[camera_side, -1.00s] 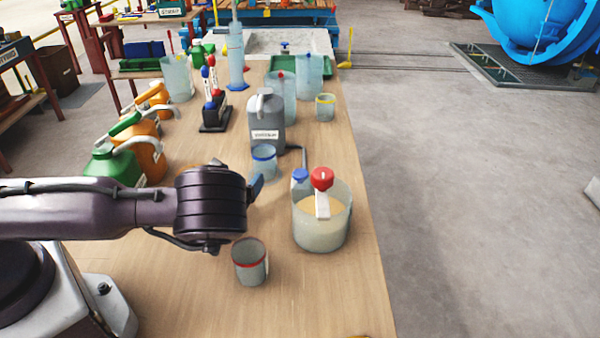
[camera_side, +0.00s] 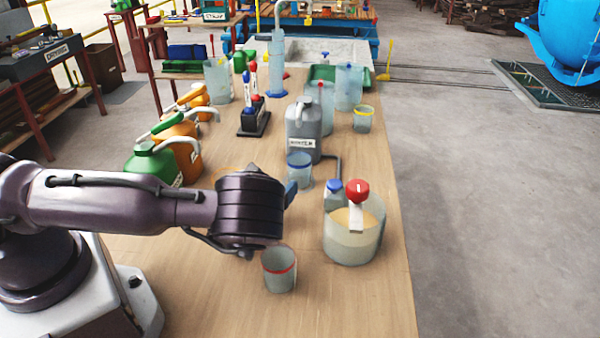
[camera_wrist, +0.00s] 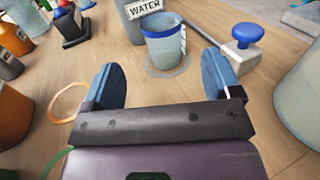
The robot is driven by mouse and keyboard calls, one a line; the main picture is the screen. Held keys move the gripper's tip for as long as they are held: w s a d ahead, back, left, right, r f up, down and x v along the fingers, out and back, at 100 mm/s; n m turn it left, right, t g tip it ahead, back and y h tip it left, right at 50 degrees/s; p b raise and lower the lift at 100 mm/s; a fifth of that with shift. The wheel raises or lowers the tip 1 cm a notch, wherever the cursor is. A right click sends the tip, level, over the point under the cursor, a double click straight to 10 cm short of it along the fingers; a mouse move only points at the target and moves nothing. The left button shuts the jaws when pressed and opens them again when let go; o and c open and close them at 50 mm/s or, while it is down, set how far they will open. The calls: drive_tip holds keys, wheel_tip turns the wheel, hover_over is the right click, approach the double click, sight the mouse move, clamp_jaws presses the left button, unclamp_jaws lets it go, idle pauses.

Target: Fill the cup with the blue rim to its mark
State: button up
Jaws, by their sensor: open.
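The blue-rimmed cup (camera_side: 300,168) stands upright on the table, right of the middle. In the wrist view the cup (camera_wrist: 163,45) stands just beyond my fingers, on a round grey mark. A white strip shows on its right side; its contents cannot be made out. A grey container labelled "WATER" (camera_wrist: 140,12) stands right behind it, and the side view shows it as a grey jug (camera_side: 304,125). My gripper (camera_wrist: 163,85) is open and empty, its two blue fingers spread apart and pointing toward the cup. In the side view only one fingertip (camera_side: 291,193) shows clearly.
A red-rimmed cup (camera_side: 279,270) stands in front of my wrist. A wide tub with a red knob (camera_side: 354,240) and a blue button (camera_wrist: 247,33) stand to the right. Green and orange cans (camera_side: 150,163) line the left. A yellow-rimmed cup (camera_side: 363,120) stands farther back.

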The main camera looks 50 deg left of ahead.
idle(0.3)
drive_tip(key=shift+c, duration=1.3)
drive_tip(key=shift+w+a+r+y, duration=0.1)
drive_tip(key=shift+a+r+y, duration=0.15)
drive_tip(key=shift+a+y, duration=0.05)
drive_tip(key=c, duration=0.4)
drive_tip(key=w+r+n+y, duration=0.1)
drive_tip(key=r+n, duration=0.1)
drive_tip(key=w+a+r+n+g+y, duration=0.1)
drive_tip(key=r+n+y, duration=0.1)
drive_tip(key=n, duration=0.1)
drive_tip(key=w+r+n+y, duration=0.1)
drive_tip(key=n+y, duration=0.1)
drive_tip(key=shift+a+r+n, duration=0.3)
drive_tip(key=shift+a+r, duration=0.05)
drive_tip(key=shift+r, duration=0.05)
clamp_jaws()
drive_tip(key=a+r+n+g+y, duration=0.35)
drive_tip(key=r+n+g, duration=0.25)
drive_tip(key=n+g, duration=0.75)
drive_tip(key=w+d+r+n+h, duration=0.2)
drive_tip(key=w+d+n+h, duration=0.1)
drive_tip(key=d+n+h, duration=0.4)
drive_tip(key=w+d+r+n+h, duration=0.1)
drive_tip(key=w+d+n+h, duration=0.2)
drive_tip(key=n, duration=0.9)
drive_tip(key=d+h, duration=0.3)
drive_tip(key=d, duration=0.2)
drive_tip(key=shift+d+r+h, duration=0.3)
drive_tip(key=shift+r+h, duration=0.05)
